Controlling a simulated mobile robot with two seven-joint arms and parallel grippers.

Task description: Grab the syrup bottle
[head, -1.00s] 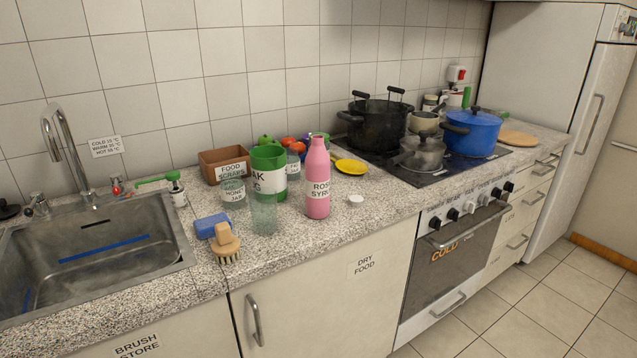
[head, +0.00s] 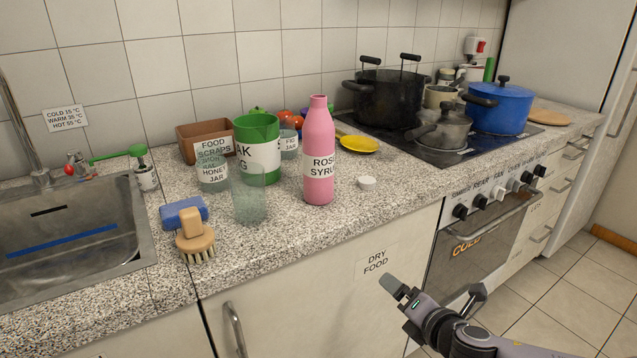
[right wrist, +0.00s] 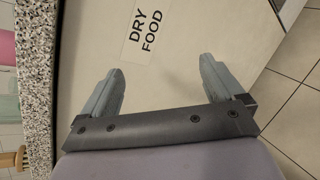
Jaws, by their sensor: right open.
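The syrup bottle (head: 318,145) is pink with a white "ROSE SYRUP" label. It stands upright and uncapped on the speckled counter, near the front edge. A small white cap (head: 367,183) lies on the counter to its right. My right gripper (head: 393,288) is low in front of the "DRY FOOD" cupboard door, below and to the right of the bottle, apart from it. In the right wrist view its two grey fingers (right wrist: 160,90) are spread with nothing between them. A pink sliver of the bottle (right wrist: 7,48) shows at that view's left edge. My left gripper is not in view.
A clear glass (head: 250,200), a honey jar (head: 212,172) and a green container (head: 258,150) stand left of the bottle. Pots stand on the hob (head: 455,153).

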